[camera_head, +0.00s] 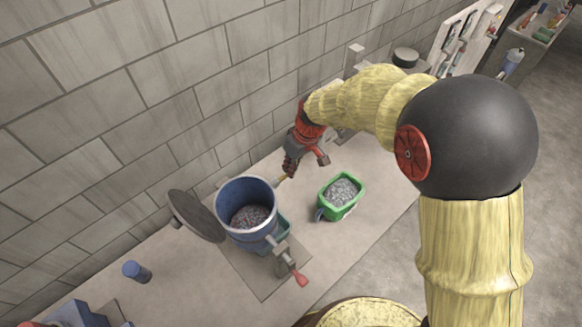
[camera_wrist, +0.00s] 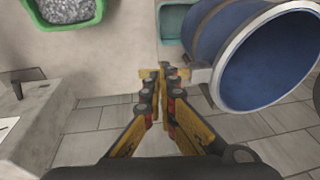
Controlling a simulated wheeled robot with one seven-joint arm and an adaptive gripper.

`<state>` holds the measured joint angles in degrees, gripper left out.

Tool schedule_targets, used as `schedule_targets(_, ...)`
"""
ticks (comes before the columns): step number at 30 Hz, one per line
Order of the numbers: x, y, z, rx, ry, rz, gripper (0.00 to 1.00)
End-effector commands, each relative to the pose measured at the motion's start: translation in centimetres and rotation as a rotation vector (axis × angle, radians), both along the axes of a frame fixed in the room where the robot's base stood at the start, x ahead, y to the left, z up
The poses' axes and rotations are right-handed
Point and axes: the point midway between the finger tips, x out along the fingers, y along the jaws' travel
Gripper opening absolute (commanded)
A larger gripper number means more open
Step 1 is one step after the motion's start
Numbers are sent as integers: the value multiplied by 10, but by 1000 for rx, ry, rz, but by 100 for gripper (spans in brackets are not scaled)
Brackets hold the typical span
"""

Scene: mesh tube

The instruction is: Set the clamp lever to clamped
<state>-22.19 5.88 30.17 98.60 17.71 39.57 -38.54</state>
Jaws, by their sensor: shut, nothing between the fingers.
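A blue drum (camera_head: 247,208) with a grey rim holds grey granules and stands on the bench. It fills the right of the wrist view (camera_wrist: 265,65). A red-tipped handle (camera_head: 300,279) sticks out from a grey fitting at the drum's front; I cannot tell whether this is the clamp lever. A pale tab (camera_wrist: 201,75) sits by the drum's side in the wrist view, right beside my fingertips; its role is unclear. My gripper (camera_head: 284,178) is shut and empty behind and right of the drum. Its yellow fingertips (camera_wrist: 165,74) meet; contact with the tab is unclear.
A round grey lid (camera_head: 196,215) leans open at the drum's left. A green bin (camera_head: 341,196) of granules stands to the right. A teal tray (camera_head: 284,229) sits by the drum's base. A block wall (camera_head: 150,120) runs close behind the bench.

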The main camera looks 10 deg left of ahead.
Motion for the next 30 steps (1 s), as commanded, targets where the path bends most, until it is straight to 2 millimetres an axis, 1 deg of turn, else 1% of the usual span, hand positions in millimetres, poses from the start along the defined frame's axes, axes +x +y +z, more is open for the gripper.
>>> schedule_targets(22,4,-3,-9,92,102,-2,0)
schedule_targets(30,7,-6,-20,183,205,-5,0)
